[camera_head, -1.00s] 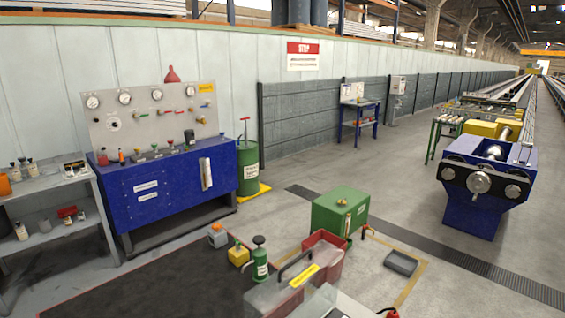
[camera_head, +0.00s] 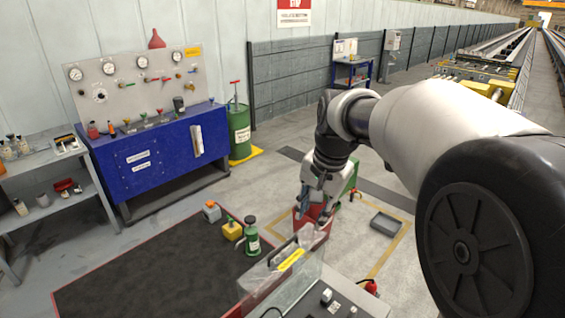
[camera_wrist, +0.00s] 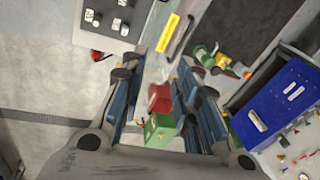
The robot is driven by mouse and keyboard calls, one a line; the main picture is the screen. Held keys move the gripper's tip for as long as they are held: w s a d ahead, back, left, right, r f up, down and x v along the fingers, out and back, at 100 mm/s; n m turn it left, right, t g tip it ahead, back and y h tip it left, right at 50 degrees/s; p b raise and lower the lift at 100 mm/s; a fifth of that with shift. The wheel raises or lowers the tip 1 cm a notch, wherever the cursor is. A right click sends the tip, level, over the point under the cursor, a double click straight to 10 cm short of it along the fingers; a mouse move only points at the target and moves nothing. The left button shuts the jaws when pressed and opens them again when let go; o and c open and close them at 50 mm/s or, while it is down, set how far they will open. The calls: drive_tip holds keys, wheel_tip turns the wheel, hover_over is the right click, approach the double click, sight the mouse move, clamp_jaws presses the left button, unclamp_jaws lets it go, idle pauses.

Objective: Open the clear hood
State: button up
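The clear hood (camera_head: 277,285) sits low in the middle of the head view, with a dark bar handle and a yellow label (camera_head: 291,260) on it. It looks lowered, though its clear panels are hard to make out. In the wrist view its yellow label (camera_wrist: 168,34) and dark handle (camera_wrist: 182,36) show at top centre. My gripper (camera_head: 313,205) points down just beyond the hood in the head view, apart from the handle. In the wrist view my gripper (camera_wrist: 160,72) has its blue-grey fingers wide apart, with nothing between them.
A control panel (camera_head: 330,300) with switches is beside the hood. A green hand pump (camera_head: 251,238) and yellow block (camera_head: 232,231) stand left of it. A red bin (camera_wrist: 159,97) and green box (camera_wrist: 160,131) lie beyond the fingers. A grey tray (camera_head: 386,224) is on the floor.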

drive_tip(key=m+p, duration=0.2)
drive_tip(key=p, duration=0.1)
hover_over(289, 242)
drive_tip(key=s+d, duration=0.3)
drive_tip(key=f, duration=0.2)
drive_tip(key=shift+g, duration=0.3)
drive_tip(key=w+a+f, duration=0.1)
drive_tip(key=f, duration=0.4)
drive_tip(key=w+f, duration=0.1)
drive_tip(key=f, duration=0.5)
drive_tip(key=w+a+f+b, duration=0.1)
drive_tip(key=f, duration=0.4)
drive_tip(key=shift+a+f, duration=0.35)
drive_tip(key=shift+f, duration=0.05)
drive_tip(key=shift+s, duration=0.1)
drive_tip(key=shift+c, duration=0.5)
clamp_jaws()
